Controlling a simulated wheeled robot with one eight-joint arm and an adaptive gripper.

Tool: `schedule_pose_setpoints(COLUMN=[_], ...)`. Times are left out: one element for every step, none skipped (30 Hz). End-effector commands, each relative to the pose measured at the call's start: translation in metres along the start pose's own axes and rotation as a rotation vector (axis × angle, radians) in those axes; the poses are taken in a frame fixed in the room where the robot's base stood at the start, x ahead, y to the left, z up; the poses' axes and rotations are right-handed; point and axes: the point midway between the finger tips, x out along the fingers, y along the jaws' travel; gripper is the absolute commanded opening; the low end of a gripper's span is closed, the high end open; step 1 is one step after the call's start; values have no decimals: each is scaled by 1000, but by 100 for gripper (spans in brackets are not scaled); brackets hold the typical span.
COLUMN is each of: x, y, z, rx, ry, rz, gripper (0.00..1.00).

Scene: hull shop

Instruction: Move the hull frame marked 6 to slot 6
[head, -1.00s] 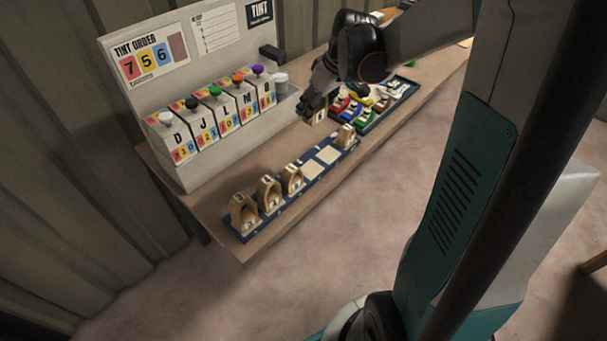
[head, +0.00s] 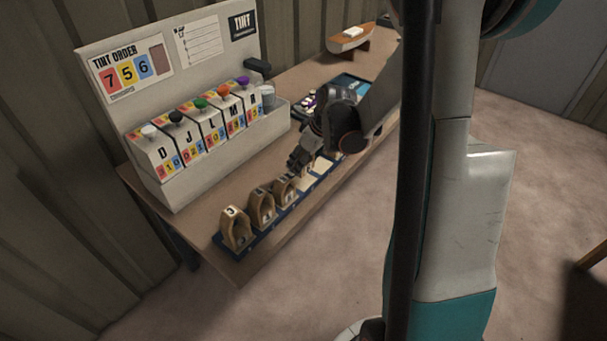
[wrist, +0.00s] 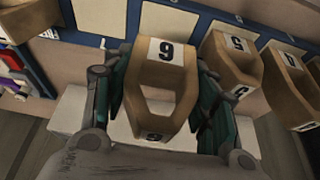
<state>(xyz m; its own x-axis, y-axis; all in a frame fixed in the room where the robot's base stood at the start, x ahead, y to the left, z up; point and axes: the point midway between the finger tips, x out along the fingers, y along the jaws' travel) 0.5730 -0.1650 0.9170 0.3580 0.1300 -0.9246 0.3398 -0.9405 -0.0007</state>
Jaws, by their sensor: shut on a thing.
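The hull frame marked 6 (wrist: 158,75) is a tan wooden arch with white number labels. It stands between the two fingers of my gripper (wrist: 161,100) in the wrist view, and they are shut on it. In the head view my gripper (head: 302,160) is over the blue rack (head: 257,242), just right of the standing frames. The held frame is mostly hidden there. Beside it in the wrist view is a frame marked 5 (wrist: 231,62). Pale slot pads (wrist: 165,22) show around the held frame. I cannot tell whether it touches the rack.
Three frames stand at the rack's near-left end, including the nearest one (head: 235,229). A tint dispenser (head: 190,150) stands behind the rack. A blue tray (head: 347,85) and a boat model (head: 350,38) lie farther along the bench.

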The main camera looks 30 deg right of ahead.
Motion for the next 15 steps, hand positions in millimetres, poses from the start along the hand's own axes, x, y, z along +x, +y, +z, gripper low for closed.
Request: schedule_pose_setpoints(x=[3,4,6,7,10,14,19,23,29,34,37,41,43,43,43], y=[0,0,0,0,0,0,0,0,0,0,0,0,0,0,0], z=[1,2,2,3,4,6,8,10,12,14,15,17,18,18,18], rx=[0,0,0,0,0,0,0,0,0,0,0,0,0,0,0], ry=[0,0,0,0,0,0,0,0,0,0,0,0,0,0,0], rz=[0,0,0,0,0,0,0,0,0,0,0,0,0,0,0], gripper=[26,26,26,26,26,26,26,26,26,26,26,26,26,26,26])
